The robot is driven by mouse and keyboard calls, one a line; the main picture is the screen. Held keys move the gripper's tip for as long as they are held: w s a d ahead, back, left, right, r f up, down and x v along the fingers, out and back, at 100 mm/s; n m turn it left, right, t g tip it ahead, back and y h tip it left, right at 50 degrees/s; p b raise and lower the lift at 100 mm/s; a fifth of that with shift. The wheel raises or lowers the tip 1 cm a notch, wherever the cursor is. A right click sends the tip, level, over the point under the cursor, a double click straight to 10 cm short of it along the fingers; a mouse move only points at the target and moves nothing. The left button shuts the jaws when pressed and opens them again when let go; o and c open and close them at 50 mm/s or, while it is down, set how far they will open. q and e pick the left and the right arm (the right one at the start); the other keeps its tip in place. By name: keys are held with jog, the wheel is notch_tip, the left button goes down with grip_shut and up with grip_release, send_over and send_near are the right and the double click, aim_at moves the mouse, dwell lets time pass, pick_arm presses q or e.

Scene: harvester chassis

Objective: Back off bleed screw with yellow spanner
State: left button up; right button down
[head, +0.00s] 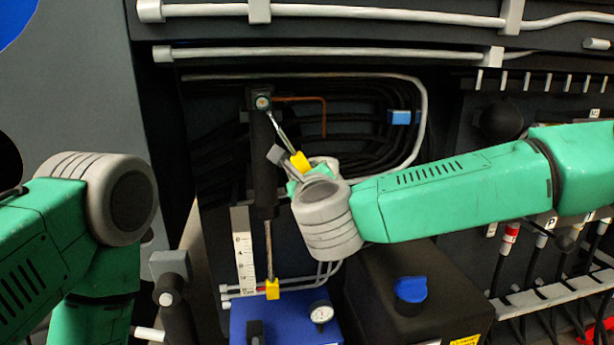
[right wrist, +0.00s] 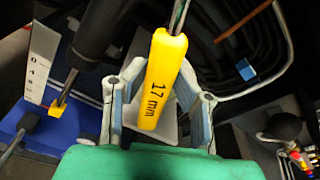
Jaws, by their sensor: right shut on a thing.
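The yellow spanner (head: 300,161) has a yellow handle and a thin metal shaft. In the right wrist view its handle (right wrist: 162,80) reads "17 mm". My right gripper (head: 289,165) is shut on the handle. The screw is outside the right wrist view. My left arm shows at the left; its gripper is out of view.
The black cylinder (head: 263,160) has a rod down to a yellow fitting (head: 272,289), beside a white scale (head: 243,260). Below are a blue block (head: 285,325) with a gauge (head: 321,312) and a black tank with a blue cap (head: 410,289). Pipes and hoses run behind.

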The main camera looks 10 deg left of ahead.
jog(key=shift+w, duration=0.15)
dwell(0.4)
jog(key=shift+w+a, duration=0.2)
jog(key=shift+w, duration=0.4)
jog(key=shift+r, duration=0.1)
jog(key=shift+w+d+r+n+p, duration=0.2)
jog(key=shift+d+r+n+p, duration=0.4)
jog(key=shift+p, duration=0.05)
jog(key=shift+w+d+r+n+h+p, duration=0.1)
jog(key=shift+d+r+n+h+p, duration=0.25)
jog(key=shift+d, duration=0.1)
jog(key=shift+w+d+n, duration=0.1)
jog(key=shift+d+n, duration=0.15)
